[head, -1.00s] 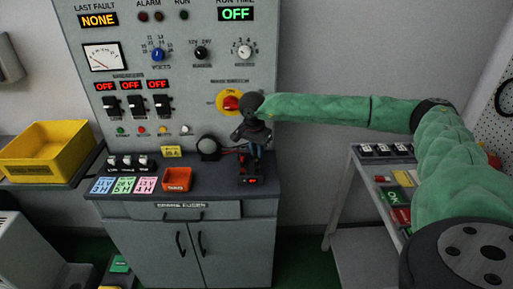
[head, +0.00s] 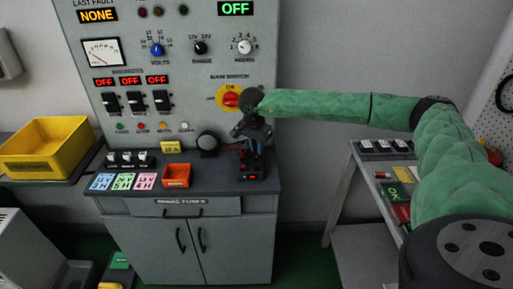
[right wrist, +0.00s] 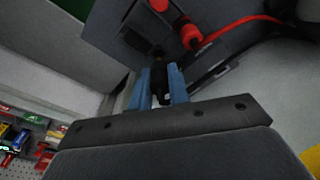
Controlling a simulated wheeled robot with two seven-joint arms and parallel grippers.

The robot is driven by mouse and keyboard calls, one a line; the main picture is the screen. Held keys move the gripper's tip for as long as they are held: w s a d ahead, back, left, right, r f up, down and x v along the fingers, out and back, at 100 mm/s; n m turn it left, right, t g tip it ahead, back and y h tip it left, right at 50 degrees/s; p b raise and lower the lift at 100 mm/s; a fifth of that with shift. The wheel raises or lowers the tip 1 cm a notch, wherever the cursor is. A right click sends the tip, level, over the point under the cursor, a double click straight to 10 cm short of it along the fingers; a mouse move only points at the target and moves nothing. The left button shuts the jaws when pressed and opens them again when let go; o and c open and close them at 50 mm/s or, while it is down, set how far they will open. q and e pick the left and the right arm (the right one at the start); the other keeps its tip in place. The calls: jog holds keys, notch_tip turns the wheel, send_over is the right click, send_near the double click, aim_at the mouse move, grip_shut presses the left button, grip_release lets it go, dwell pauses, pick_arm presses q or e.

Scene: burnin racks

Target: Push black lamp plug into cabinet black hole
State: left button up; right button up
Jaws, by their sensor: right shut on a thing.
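My right gripper (head: 251,150) reaches in from the right and points down over the right end of the grey cabinet's (head: 205,250) dark counter. In the right wrist view its two blue fingers (right wrist: 160,88) are shut on the black lamp plug (right wrist: 158,76), whose tip points at a dark surface. A red plug (right wrist: 190,36) with a red cable sits beside it, and a red ring (right wrist: 158,4) shows at the top edge. A small black block with red marks (head: 250,176) lies under the gripper. I cannot make out the black hole. My left gripper is not in view.
The upright control panel (head: 125,58) stands close behind the gripper, with a red and yellow rotary switch (head: 229,99). A round black lamp (head: 207,143) and an orange tray (head: 177,175) are left on the counter. A trolley (head: 358,180) stands right.

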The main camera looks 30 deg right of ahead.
aim_at(256, 153)
dwell(0.4)
jog(key=shift+f+b, duration=0.2)
jog(key=shift+b, duration=0.2)
jog(key=shift+f+b, duration=0.15)
jog(key=shift+b, duration=0.55)
dwell(1.8)
jog(key=shift+f+b, duration=1.3)
jog(key=shift+b, duration=0.2)
dwell(1.6)
